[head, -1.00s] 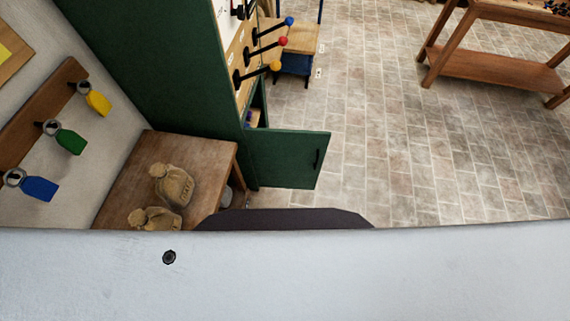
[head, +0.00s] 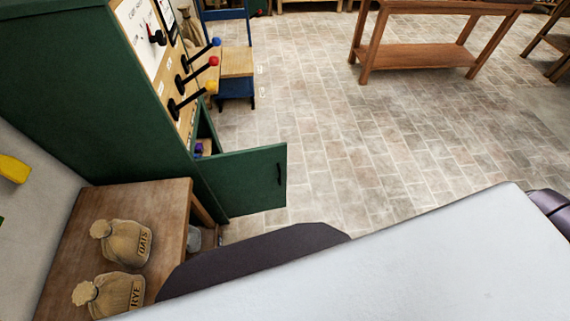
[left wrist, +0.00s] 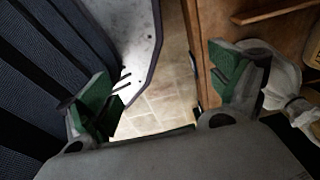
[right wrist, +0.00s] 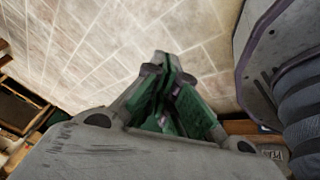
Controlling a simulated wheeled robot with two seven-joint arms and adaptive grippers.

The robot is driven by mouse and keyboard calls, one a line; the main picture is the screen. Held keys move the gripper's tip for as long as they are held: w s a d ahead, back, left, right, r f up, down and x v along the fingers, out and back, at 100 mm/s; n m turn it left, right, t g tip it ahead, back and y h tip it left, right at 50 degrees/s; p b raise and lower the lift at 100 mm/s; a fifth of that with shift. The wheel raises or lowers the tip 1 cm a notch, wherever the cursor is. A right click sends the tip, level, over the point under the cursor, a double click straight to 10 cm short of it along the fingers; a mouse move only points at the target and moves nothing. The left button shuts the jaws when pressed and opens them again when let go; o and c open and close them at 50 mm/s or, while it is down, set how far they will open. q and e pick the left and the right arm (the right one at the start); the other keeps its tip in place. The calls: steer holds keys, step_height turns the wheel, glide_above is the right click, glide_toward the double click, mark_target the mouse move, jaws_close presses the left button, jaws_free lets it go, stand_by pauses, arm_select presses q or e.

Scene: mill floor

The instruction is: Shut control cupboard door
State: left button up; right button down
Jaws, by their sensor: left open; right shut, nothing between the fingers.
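The green control cupboard (head: 70,85) stands at the left of the head view. Its low green door (head: 245,180) stands open, sticking out to the right over the floor, with a dark upright handle (head: 279,173) near its free edge. Small purple and blue things show inside the opening. My left gripper (left wrist: 160,95) is open and empty in the left wrist view, with a wooden surface to its right. My right gripper (right wrist: 165,60) is shut with its fingertips together, over bare floor tiles. Neither gripper shows in the head view, and neither touches the door.
A wooden table (head: 168,200) with two sacks, marked OATS (head: 128,243) and RYE (head: 110,295), stands before the cupboard. Levers with blue, red and yellow knobs (head: 213,61) jut from its front. A wooden bench (head: 420,55) stands further back. The tiled floor right of the door is clear.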

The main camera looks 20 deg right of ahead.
arm_select(q)
steer(key=w+d+b, duration=0.4)
steer(key=w+b, duration=0.7)
steer(key=b, duration=0.2)
arm_select(e)
steer(key=w+d+r+n+t+y, duration=0.15)
steer(key=w+r+n+t, duration=0.35)
steer(key=w, duration=0.7)
steer(key=w+d+r+n+t+y, duration=0.1)
steer(key=w+d+r+n+t, duration=0.15)
steer(key=w+r, duration=0.65)
arm_select(q)
steer(key=w+d+r+t+h+b, duration=0.1)
steer(key=w+r+b, duration=0.3)
steer(key=b, duration=0.9)
steer(key=shift+w+d+r, duration=0.35)
steer(key=shift+d+r, duration=0.15)
steer(key=shift+r, duration=1.2)
arm_select(e)
steer(key=w+a+r+n+y, duration=0.3)
steer(key=a+r+n+y, duration=0.1)
steer(key=a+r+n, duration=0.2)
steer(key=w+a+r+n+y, duration=0.3)
steer(key=a+r+n+y, duration=0.2)
steer(key=a+r+n, duration=0.1)
steer(key=shift+a+r+n+t, duration=0.2)
steer(key=shift+r+n+t, duration=0.35)
steer(key=shift+r, duration=0.6)
